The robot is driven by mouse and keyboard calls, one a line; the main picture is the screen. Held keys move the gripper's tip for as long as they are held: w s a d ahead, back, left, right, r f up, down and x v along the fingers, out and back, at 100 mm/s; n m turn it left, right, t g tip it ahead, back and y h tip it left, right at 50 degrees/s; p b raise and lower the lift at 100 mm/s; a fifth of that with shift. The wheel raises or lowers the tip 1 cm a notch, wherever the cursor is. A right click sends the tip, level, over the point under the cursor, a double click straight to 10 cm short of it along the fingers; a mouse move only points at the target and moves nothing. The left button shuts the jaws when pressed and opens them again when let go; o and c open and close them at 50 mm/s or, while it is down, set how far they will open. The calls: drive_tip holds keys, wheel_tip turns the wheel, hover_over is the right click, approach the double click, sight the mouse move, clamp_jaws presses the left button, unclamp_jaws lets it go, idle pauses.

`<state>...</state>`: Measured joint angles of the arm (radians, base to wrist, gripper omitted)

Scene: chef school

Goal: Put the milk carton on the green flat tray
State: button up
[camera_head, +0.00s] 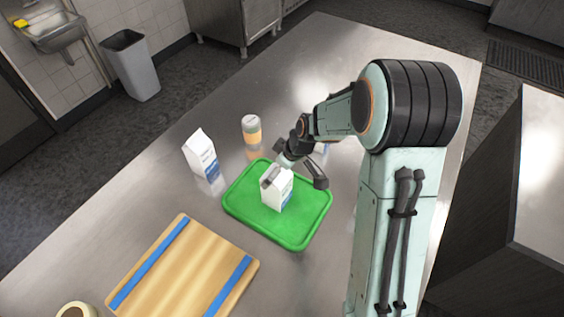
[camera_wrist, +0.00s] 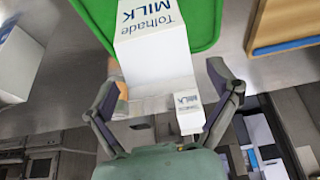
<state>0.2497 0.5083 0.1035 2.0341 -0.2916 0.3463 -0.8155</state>
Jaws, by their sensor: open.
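A white milk carton (camera_head: 278,190) with a blue-printed label stands upright on the green flat tray (camera_head: 306,230). My gripper (camera_head: 293,178) is open at the carton's upper part, with its fingers apart. In the wrist view, the carton (camera_wrist: 155,58) lies between the spread fingers of my gripper (camera_wrist: 166,76), with visible gaps beside it. The green tray (camera_wrist: 98,14) shows behind it there. A second, similar white carton (camera_head: 201,155) stands on the metal table left of the tray.
A bottle with an orange band (camera_head: 251,131) stands behind the tray. A wooden board (camera_head: 185,268) with blue strips lies at the front left, and a round container (camera_head: 76,310) is at the bottom edge. The metal table (camera_head: 120,195) is clear at the left. My arm hides part of the right side.

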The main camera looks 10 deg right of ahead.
drive_tip(key=v, duration=1.1)
drive_tip(key=s+a+r+m+g+h, duration=0.1)
drive_tip(key=s+m, duration=0.3)
drive_tip(key=s, duration=0.8)
drive_tip(key=s+a+r+m+g+h, duration=0.1)
drive_tip(key=s+a+m+g, duration=0.1)
drive_tip(key=s, duration=1)
drive_tip(key=shift+r+m, duration=0.15)
drive_tip(key=shift+m, duration=0.75)
